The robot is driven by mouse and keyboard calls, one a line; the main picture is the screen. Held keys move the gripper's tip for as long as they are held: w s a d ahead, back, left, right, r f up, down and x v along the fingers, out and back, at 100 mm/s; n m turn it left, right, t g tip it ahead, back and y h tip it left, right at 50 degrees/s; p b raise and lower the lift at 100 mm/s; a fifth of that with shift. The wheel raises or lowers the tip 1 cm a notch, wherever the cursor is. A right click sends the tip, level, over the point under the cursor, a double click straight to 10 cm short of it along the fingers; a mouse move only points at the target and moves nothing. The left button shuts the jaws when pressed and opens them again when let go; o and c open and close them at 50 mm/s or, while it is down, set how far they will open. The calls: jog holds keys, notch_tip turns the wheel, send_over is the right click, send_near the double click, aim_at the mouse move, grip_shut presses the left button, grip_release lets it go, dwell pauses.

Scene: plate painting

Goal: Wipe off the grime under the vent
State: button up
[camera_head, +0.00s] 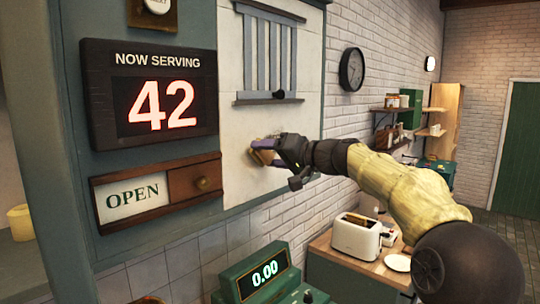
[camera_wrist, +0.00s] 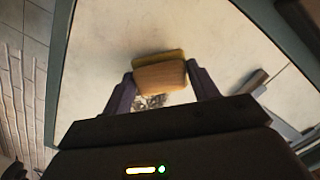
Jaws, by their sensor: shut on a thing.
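The vent (camera_head: 268,55) has blue-grey slats and sits on a cream wall panel (camera_head: 240,180). Part of it shows at the right in the wrist view (camera_wrist: 283,122). My gripper (camera_head: 264,150) is at the panel below the vent. Its fingers are shut on a tan, wood-coloured block with a yellowish layer (camera_wrist: 159,73), perhaps a sponge or eraser. The block is at or very close to the panel; I cannot tell if it touches. A dark grey smudge of grime (camera_wrist: 152,101) shows between my fingers in the wrist view, beside the block. In the head view my gripper hides that spot.
A "NOW SERVING 42" display (camera_head: 150,95) and an OPEN sign (camera_head: 158,190) are left of the panel. A toaster (camera_head: 357,236) stands on a counter below my arm. A green box reading 0.00 (camera_head: 262,275) is below the panel. A clock (camera_head: 352,69) hangs to the right.

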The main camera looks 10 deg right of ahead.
jog(key=shift+w+a, duration=0.25)
jog(key=shift+w, duration=0.1)
jog(key=shift+d, duration=0.15)
jog(key=shift+w+d+p, duration=0.35)
jog(key=shift+w+d, duration=0.2)
jog(key=shift+d, duration=0.25)
jog(key=shift+w+d+p, duration=0.3)
jog(key=shift+w+d, duration=0.25)
jog(key=shift+d, duration=0.25)
jog(key=w+d+p, duration=0.2)
jog(key=d, duration=0.1)
jog(key=shift+w, duration=0.25)
